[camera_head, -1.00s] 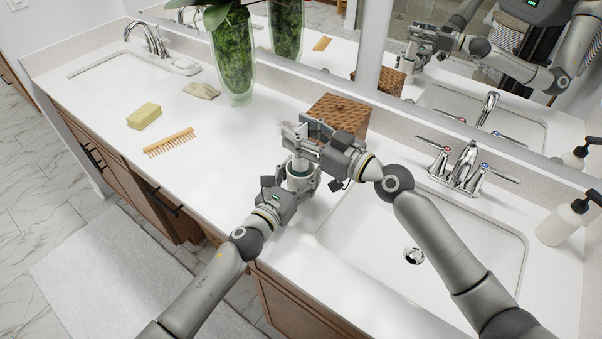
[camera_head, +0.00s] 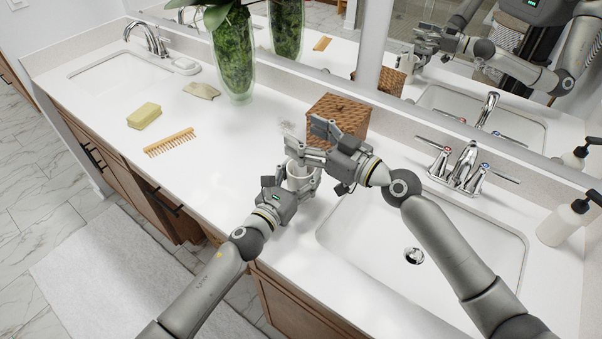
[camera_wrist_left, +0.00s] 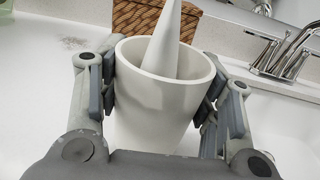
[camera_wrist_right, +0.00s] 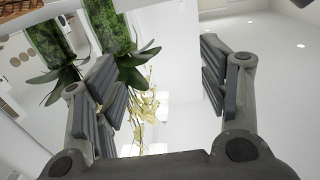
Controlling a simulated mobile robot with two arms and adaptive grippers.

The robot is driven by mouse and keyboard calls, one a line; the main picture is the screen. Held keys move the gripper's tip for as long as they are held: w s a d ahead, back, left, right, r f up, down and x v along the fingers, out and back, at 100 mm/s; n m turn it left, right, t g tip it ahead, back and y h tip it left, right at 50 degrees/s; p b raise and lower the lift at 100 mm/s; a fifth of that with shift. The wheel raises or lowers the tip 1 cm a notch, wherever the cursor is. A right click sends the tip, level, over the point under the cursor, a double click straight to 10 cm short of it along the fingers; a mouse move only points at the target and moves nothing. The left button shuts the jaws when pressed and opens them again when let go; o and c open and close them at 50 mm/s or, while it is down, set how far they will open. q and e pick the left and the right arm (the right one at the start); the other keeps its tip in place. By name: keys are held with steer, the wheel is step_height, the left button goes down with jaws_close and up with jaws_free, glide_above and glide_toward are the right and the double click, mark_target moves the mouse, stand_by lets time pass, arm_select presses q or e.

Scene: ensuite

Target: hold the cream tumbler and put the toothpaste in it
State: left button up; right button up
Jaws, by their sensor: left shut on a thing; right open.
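The cream tumbler (camera_head: 303,182) is upright between the fingers of my left gripper (camera_head: 292,187), near the front of the counter left of the right-hand basin. In the left wrist view the tumbler (camera_wrist_left: 165,105) has a finger on each side. The toothpaste (camera_wrist_left: 166,42), a pale tapering tube, stands inside the tumbler, leaning slightly, its upper part above the rim. Its lower end is hidden by the wall. My right gripper (camera_head: 308,145) is open just above and behind the tumbler. In the right wrist view nothing is between its fingers (camera_wrist_right: 160,70).
A woven box (camera_head: 338,118) stands behind the right gripper. A faucet (camera_head: 463,168) and basin (camera_head: 470,232) are on the right, with a soap dispenser (camera_head: 562,222). A comb (camera_head: 169,142), sponge (camera_head: 144,116), cloth (camera_head: 201,91) and plant vase (camera_head: 234,65) are left. Counter between is clear.

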steer(key=v, duration=1)
steer(key=shift+d, duration=0.2)
steer(key=shift+s, duration=0.15)
arm_select(q)
steer(key=o, duration=1.2)
steer(key=shift+s, duration=0.1)
steer(key=v, duration=1.1)
steer(key=shift+s+a+f, duration=0.1)
steer(key=shift+s+a, duration=0.15)
steer(key=shift+s, duration=0.1)
